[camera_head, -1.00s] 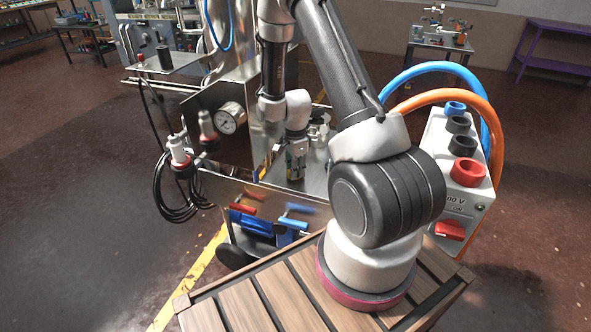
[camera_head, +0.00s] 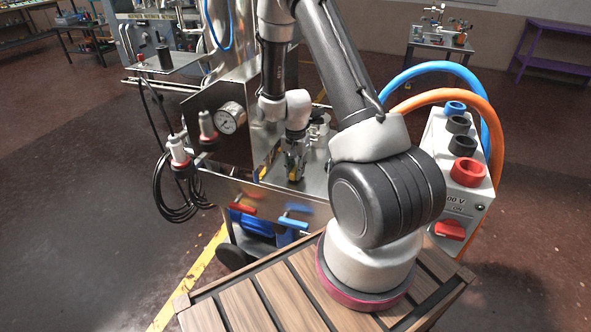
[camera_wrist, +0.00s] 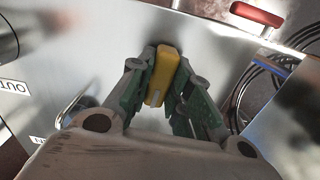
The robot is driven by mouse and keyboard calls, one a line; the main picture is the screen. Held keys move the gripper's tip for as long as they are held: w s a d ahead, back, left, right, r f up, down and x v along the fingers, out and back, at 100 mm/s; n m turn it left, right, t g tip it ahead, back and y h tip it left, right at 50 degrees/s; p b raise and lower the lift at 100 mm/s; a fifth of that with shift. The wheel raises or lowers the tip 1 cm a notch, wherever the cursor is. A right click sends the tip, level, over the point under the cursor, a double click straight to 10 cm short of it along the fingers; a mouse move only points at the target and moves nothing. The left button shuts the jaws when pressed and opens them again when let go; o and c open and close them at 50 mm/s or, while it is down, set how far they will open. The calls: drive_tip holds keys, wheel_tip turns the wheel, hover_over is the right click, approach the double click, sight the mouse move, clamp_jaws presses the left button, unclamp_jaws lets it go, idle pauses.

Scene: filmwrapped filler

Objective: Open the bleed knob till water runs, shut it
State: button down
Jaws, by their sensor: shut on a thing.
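In the wrist view, my gripper (camera_wrist: 160,100) is shut on a yellow knob (camera_wrist: 161,74), with a green-padded finger on each side. The knob is long and narrow and stands over a shiny metal surface (camera_wrist: 95,65). Its base is hidden by the fingers. In the head view my gripper (camera_head: 294,172) points down at the metal cart's top, right of the gauge. The knob is too small and covered to make out well there. No running water shows in either view.
A dial gauge (camera_head: 231,117) stands left of my gripper. A red handle (camera_head: 243,208) and a blue handle (camera_head: 295,221) show at the cart's front. Black cable loops (camera_head: 183,205) hang at its left. A white box (camera_head: 462,165) with hoses stands right.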

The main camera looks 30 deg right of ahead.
drive_tip(key=n, duration=0.4)
drive_tip(key=shift+n, duration=2.9)
drive_tip(key=c, duration=1.3)
unclamp_jaws()
wheel_tip(320, 180, up, 12)
